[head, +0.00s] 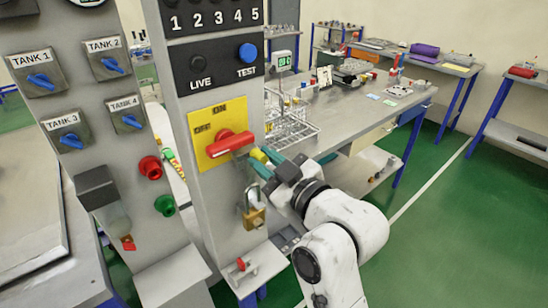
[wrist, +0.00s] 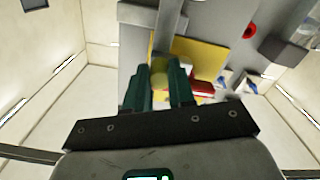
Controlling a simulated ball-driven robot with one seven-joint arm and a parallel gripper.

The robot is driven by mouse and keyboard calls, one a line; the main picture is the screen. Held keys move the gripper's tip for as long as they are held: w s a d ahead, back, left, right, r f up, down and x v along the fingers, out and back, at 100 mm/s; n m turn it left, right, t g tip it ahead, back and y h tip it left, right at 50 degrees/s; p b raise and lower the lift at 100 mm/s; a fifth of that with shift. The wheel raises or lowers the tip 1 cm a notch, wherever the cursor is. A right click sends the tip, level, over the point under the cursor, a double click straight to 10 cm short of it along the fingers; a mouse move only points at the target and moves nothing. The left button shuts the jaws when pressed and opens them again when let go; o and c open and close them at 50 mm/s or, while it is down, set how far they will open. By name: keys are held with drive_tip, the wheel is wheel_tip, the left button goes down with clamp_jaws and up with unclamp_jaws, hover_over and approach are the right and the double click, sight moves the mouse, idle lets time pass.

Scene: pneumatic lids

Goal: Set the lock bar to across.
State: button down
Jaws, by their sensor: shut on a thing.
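The grey panel post carries a yellow plate (head: 222,133) marked OFF and ON, with a red rotary handle (head: 230,144) lying nearly level across it. My gripper (head: 263,165), with dark green fingers, is at the post's right edge, just below and right of the red handle. It is shut on a small yellow knob (head: 258,155), seemingly the lock bar's grip. In the wrist view the yellow knob (wrist: 159,76) shows between the fingers. The rest of the lock bar is largely hidden, so I cannot tell its angle. A brass padlock (head: 254,217) hangs below the fingers.
A blue TEST button (head: 247,53) and black LIVE button (head: 198,64) are above. The left panel has blue tank knobs (head: 40,81), a red button (head: 150,166) and a green one (head: 165,205). A wire rack (head: 290,125) on the bench stands close behind my gripper.

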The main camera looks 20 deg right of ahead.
drive_tip(key=shift+a, duration=0.2)
drive_tip(key=c, duration=1)
unclamp_jaws()
drive_tip(key=shift+s+a, duration=0.1)
drive_tip(key=shift+o, duration=0.2)
drive_tip(key=shift+s+d+f, duration=0.1)
drive_tip(key=shift+s+d, duration=0.2)
drive_tip(key=shift+s, duration=0.2)
drive_tip(key=v, duration=0.9)
drive_tip(key=shift+s+p, duration=0.3)
drive_tip(key=shift+p, duration=0.1)
